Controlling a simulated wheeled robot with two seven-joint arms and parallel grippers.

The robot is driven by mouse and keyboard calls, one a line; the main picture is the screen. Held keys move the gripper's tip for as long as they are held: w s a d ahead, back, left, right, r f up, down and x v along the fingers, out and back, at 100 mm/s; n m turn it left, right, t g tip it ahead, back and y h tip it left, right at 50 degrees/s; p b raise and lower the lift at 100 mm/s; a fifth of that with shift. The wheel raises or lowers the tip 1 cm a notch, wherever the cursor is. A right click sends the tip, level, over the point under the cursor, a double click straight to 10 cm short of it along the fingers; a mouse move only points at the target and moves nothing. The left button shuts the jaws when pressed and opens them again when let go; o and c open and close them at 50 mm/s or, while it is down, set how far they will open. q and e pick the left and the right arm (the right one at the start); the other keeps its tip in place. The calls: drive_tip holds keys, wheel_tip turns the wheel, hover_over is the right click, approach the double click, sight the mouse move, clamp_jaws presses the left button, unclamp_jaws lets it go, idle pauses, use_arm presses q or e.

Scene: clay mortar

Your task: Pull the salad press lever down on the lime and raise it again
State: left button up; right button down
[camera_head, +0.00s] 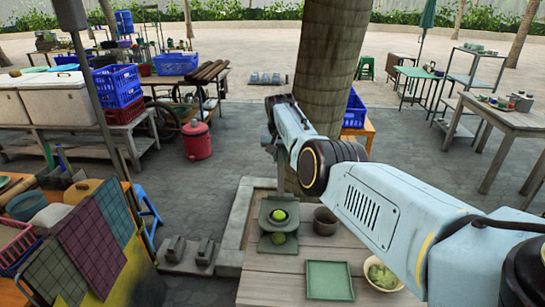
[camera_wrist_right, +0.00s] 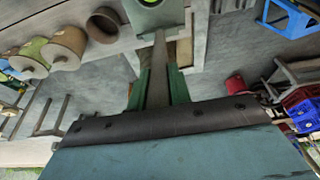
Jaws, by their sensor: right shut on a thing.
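The green salad press (camera_head: 279,222) stands at the back left of the wooden table (camera_head: 265,285). A lime (camera_head: 279,215) sits in its upper part, and another round green thing (camera_head: 278,238) shows lower at its front. In the right wrist view the grey lever (camera_wrist_right: 160,62) runs from the press body (camera_wrist_right: 157,16) up between the green fingers of my right gripper (camera_wrist_right: 161,75). The fingers are shut on the lever, above and behind the press. In the head view my right wrist hides most of the jaws and lever. My left gripper is out of view.
A dark brown pot (camera_head: 325,221) stands just right of the press. A green square tray (camera_head: 330,280) and a pale bowl with green pieces (camera_head: 382,275) lie nearer. A tree trunk (camera_head: 330,65) rises behind the table. The table's front left is clear.

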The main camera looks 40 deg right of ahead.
drive_tip(key=shift+w+d+r, duration=0.25)
drive_tip(key=shift+r, duration=0.1)
idle(0.3)
drive_tip(key=c, duration=1.5)
unclamp_jaws()
drive_tip(key=shift+o, duration=1.1)
drive_tip(key=shift+w+f, duration=0.1)
drive_tip(key=shift+f, duration=0.15)
drive_tip(key=shift+r, duration=0.1)
drive_tip(key=shift+a+r+p, duration=0.1)
drive_tip(key=shift+r+p, duration=0.35)
drive_tip(key=shift+p, duration=0.05)
drive_tip(key=shift+p+v, duration=0.7)
drive_tip(key=shift+v, duration=0.3)
drive_tip(key=b+v, duration=0.1)
drive_tip(key=v, duration=0.9)
drive_tip(key=shift+r, duration=0.2)
